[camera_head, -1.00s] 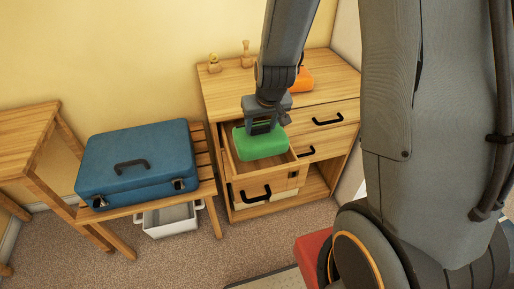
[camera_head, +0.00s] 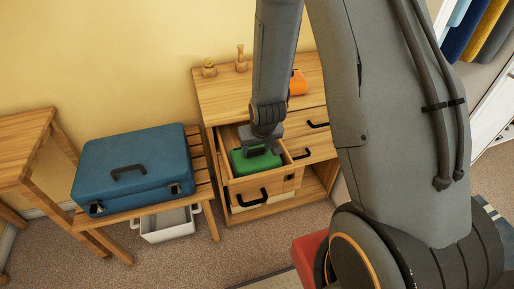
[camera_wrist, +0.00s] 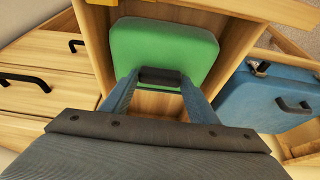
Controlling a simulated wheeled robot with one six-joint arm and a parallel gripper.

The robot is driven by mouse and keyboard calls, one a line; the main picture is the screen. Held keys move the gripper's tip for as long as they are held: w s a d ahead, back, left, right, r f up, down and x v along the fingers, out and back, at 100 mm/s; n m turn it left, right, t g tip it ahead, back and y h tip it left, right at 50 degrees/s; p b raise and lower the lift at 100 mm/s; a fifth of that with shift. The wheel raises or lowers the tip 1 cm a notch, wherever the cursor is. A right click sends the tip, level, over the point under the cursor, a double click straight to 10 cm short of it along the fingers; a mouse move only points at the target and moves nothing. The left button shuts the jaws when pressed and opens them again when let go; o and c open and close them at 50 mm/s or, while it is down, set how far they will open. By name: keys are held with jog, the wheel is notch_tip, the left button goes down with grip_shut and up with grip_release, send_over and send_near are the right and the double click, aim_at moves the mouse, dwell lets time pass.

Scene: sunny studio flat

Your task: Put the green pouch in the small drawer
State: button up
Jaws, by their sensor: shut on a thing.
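The green pouch (camera_head: 256,161) is inside the open small drawer (camera_head: 265,187), low between its walls; whether it touches the drawer floor I cannot tell. It also shows in the wrist view (camera_wrist: 165,48), with bare drawer floor beside it. My gripper (camera_head: 262,150) reaches down into the drawer from above and is shut on the pouch. In the wrist view my fingers (camera_wrist: 160,78) meet at the pouch's near edge. The drawer is pulled out from the upper left of the wooden dresser (camera_head: 222,95).
An orange object (camera_head: 298,82) and two small wooden items (camera_head: 241,58) stand on the dresser top. A blue suitcase (camera_head: 135,165) lies on a slatted bench to the left, with a white bin (camera_head: 168,224) below. Closed drawers with black handles (camera_head: 318,125) are at the right.

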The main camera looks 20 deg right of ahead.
jog(key=shift+f, duration=0.1)
jog(key=o, duration=1.6)
jog(key=shift+r, duration=0.25)
jog(key=b+v, duration=0.1)
jog(key=v, duration=1.1)
jog(key=s+r+g, duration=0.1)
jog(key=s, duration=0.3)
jog(key=s+r+g, duration=0.1)
jog(key=s+r, duration=0.1)
jog(key=s, duration=0.1)
jog(key=s+r+g, duration=0.1)
jog(key=s, duration=0.3)
jog(key=shift+s+d+r, duration=0.1)
jog(key=shift+s+r, duration=0.25)
